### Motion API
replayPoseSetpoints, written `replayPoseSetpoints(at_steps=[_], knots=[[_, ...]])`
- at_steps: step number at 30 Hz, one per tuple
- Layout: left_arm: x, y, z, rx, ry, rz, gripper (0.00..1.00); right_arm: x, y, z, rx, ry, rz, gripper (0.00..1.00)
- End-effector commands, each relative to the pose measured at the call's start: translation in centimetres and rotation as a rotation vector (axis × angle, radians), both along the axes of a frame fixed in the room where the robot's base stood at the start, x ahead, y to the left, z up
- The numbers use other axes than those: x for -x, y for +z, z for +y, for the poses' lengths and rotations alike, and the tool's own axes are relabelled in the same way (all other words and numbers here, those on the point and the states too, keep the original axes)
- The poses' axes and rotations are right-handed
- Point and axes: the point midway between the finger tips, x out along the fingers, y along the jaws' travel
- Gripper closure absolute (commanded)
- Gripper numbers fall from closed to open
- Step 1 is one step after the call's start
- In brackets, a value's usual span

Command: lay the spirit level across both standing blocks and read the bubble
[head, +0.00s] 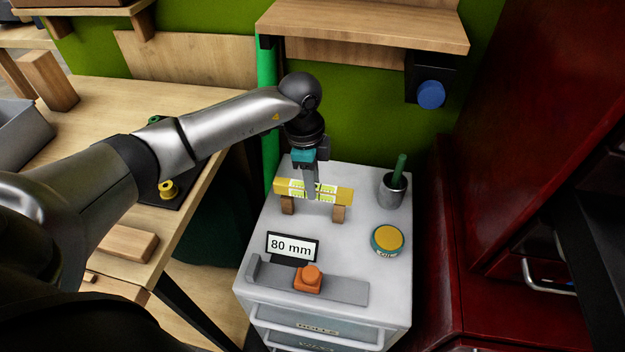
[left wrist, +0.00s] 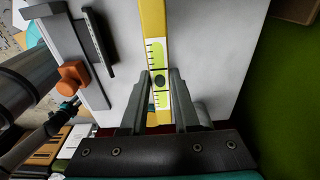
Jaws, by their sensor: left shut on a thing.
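The yellow spirit level (head: 344,195) lies over two small wooden blocks, the left block (head: 288,205) and the right block (head: 338,214), on the grey cabinet top. It appears to touch both; a slight gap cannot be ruled out. My left gripper (head: 312,193) points down and is shut on the level near its middle. In the left wrist view the level (left wrist: 152,18) runs between the fingers (left wrist: 161,84). My right gripper is not in view.
On the cabinet top (head: 260,225) stand an 80 mm display (head: 292,247), a grey gauge with an orange slider (head: 308,279), a round yellow-lidded tin (head: 388,239) and a grey cup (head: 393,190) with a green handle. A wooden shelf (head: 365,25) hangs above. A red cabinet (head: 545,130) stands right.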

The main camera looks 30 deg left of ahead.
Motion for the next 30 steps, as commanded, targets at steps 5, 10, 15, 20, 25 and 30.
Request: replayPoseSetpoints(at_steps=[5,10,15,20,25,30], knots=[[0.0,0.0,0.0,0.001,0.0,0.0,0.61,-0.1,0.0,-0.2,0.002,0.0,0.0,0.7],[0.0,0.0,0.0,0.0,0.0,0.0,0.42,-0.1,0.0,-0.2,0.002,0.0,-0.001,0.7],[0.0,0.0,0.0,0.0,0.0,0.0,0.36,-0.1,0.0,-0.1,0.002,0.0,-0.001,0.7],[0.0,0.2,0.0,0.0,0.0,0.001,0.36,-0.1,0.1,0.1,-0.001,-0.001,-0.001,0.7],[0.0,2.0,0.2,0.0,0.0,-0.001,0.36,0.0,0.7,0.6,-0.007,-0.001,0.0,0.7],[0.1,6.0,0.6,-0.001,-0.001,-0.004,0.36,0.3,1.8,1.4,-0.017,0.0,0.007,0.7]])
